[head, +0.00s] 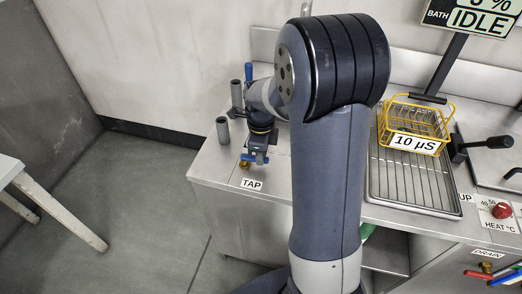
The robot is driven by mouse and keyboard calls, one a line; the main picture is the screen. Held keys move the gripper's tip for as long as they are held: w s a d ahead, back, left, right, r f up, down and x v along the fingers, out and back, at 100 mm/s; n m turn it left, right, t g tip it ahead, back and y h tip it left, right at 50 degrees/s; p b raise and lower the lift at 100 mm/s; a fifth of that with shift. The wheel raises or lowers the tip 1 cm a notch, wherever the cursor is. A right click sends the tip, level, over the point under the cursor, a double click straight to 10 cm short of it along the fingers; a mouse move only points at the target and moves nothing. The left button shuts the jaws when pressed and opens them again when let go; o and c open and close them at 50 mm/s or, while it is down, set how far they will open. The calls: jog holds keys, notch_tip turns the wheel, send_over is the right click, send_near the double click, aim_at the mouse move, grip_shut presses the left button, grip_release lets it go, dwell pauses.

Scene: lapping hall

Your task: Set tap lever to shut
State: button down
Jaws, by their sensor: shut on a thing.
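The tap's blue lever (247,157) shows as a small blue piece just above the TAP label (251,184), at the left end of the steel bench. A brass part of the tap (244,165) shows below it. My gripper (259,157) points down at the tap and is shut on the lever. The fingers and wrist cover most of the tap, so the lever's exact angle is hard to tell.
Grey cylinders (222,130) and a blue-topped upright (248,72) stand close to my wrist. A yellow basket (432,143) marked 10 µS sits on a wire rack (412,185). A red heat knob (502,210), drain handles (478,274) and an IDLE display (482,20) are right.

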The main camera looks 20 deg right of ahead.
jog(key=shift+s+a+m, duration=0.1)
jog(key=shift+s+m, duration=0.05)
jog(key=shift+m, duration=0.35)
jog(key=c, duration=1.3)
grip_release()
notch_tip(320, 180, up, 11)
jog(key=shift+f+p, duration=0.1)
jog(key=shift+p, duration=0.2)
notch_tip(320, 180, down, 11)
jog(key=shift+b, duration=0.3)
